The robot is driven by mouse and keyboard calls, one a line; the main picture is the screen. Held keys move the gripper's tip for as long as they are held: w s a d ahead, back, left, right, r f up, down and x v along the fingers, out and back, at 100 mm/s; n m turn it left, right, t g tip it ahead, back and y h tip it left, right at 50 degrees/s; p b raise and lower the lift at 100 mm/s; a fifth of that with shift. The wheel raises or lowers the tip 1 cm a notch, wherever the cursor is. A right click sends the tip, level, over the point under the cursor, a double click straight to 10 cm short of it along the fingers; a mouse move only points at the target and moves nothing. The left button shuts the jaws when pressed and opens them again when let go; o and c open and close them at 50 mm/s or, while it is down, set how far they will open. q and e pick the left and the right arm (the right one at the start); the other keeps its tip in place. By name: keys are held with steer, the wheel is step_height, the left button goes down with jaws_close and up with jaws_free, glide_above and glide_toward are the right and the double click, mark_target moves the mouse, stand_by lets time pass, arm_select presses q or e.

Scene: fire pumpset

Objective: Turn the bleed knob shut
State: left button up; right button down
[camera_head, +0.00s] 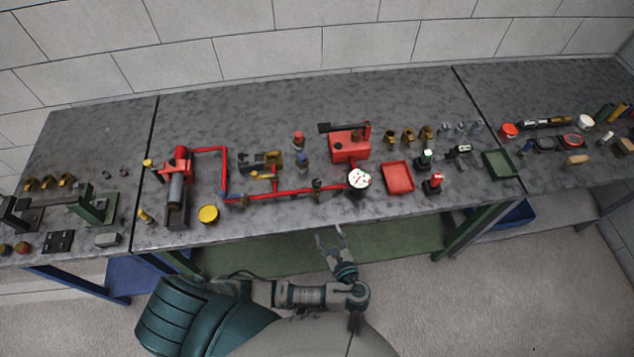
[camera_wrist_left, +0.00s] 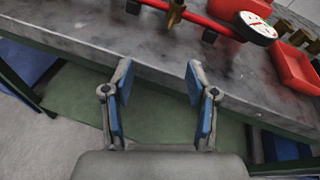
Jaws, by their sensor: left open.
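The red pipe assembly (camera_head: 290,191) runs along the middle of the grey bench, with a white-faced gauge (camera_head: 359,179) near its right end. A small brass and dark fitting (camera_head: 317,185) sits on the pipe left of the gauge; I cannot tell whether it is the bleed knob. In the left wrist view a brass fitting (camera_wrist_left: 175,14) stands on the red pipe, left of the gauge (camera_wrist_left: 258,25). My left gripper (camera_head: 331,232) is open and empty in front of the bench edge, apart from the pipe. Its blue-padded fingers (camera_wrist_left: 158,85) are spread wide. My right gripper is not in view.
A red tray (camera_head: 398,177) and red-topped and green bottles stand right of the gauge. A red pump box (camera_head: 349,146) is behind it, and a yellow round lid (camera_head: 208,214) lies front left. The bench's front edge (camera_wrist_left: 130,62) lies just beyond my fingers.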

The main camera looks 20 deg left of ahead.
mark_target(318, 187)
arm_select(q)
steer(key=w+a+m+t, duration=0.1)
steer(key=w+a, duration=0.2)
steer(key=w, duration=0.2)
steer(key=w+a+r+m+t+y, duration=0.1)
steer(key=w+a, duration=0.3)
steer(key=w, duration=0.1)
steer(key=w+a+r+m, duration=0.1)
steer(key=w+a, duration=0.2)
steer(key=w, duration=0.2)
steer(key=shift+a+r+t+p, duration=0.2)
steer(key=shift+a+t+p, duration=0.15)
steer(key=shift+t, duration=0.05)
jaws_close()
